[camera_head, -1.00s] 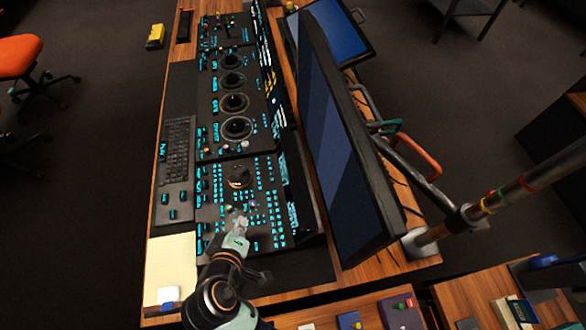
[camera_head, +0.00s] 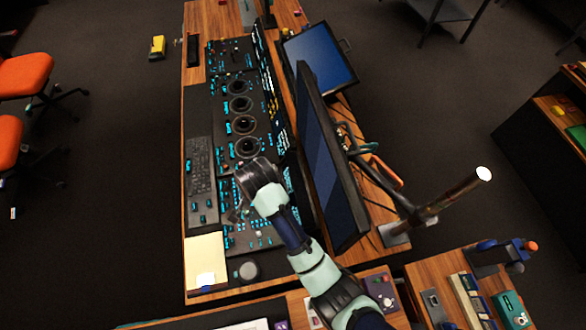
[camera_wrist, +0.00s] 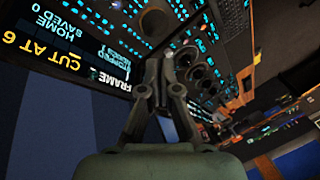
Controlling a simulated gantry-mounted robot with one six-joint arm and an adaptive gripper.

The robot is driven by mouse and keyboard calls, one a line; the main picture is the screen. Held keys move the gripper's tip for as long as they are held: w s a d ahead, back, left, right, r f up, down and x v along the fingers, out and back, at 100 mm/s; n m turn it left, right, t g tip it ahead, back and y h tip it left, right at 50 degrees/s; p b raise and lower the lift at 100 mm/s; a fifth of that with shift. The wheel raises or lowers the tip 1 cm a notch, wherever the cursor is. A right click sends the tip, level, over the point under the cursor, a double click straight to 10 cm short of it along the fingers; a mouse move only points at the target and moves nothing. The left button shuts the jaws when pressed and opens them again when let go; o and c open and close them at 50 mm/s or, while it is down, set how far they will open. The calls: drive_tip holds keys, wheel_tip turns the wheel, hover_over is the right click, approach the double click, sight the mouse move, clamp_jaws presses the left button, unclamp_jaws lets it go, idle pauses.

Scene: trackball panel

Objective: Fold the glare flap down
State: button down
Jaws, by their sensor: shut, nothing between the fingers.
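The trackball panel (camera_head: 262,236) is a black console with rows of lit cyan keys, flat on the wooden desk. My wrist and forearm cross above it in the head view and hide its middle and the trackball. A slanted strip with lit text (camera_head: 272,98) runs along the console's back edge. In the wrist view this strip (camera_wrist: 92,62) is close, left of the fingers. My gripper (camera_wrist: 160,70) is shut and empty, in front of the console. In the head view its fingers (camera_head: 236,214) are small and dark against the panel. I cannot single out the glare flap in either view.
A large dark monitor (camera_head: 322,165) stands close behind the console, with a second monitor (camera_head: 318,58) farther off. A keyboard (camera_head: 200,165) lies at the left and a yellow pad (camera_head: 204,256) at the near corner. A pole (camera_head: 440,205) rises at the right.

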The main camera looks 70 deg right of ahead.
drive_tip(key=s+d+r+m+g+y+p, duration=0.1)
drive_tip(key=s+d+r+m+g+p, duration=0.25)
drive_tip(key=s+d+m+p, duration=0.4)
drive_tip(key=m+y+p, duration=0.1)
drive_tip(key=m+p, duration=0.1)
drive_tip(key=m, duration=0.1)
hover_over(299, 188)
drive_tip(key=s+d, duration=0.1)
drive_tip(key=s, duration=0.1)
drive_tip(key=shift+g, duration=0.45)
wheel_tip(299, 188, down, 10)
drive_tip(key=b, duration=1.1)
drive_tip(key=shift+w+d+f, duration=0.1)
drive_tip(key=w+f+b, duration=0.1)
drive_tip(key=b, duration=0.1)
drive_tip(key=a+f+b, duration=0.1)
drive_tip(key=f+b, duration=0.1)
drive_tip(key=shift+w+a, duration=0.1)
drive_tip(key=shift+w, duration=0.35)
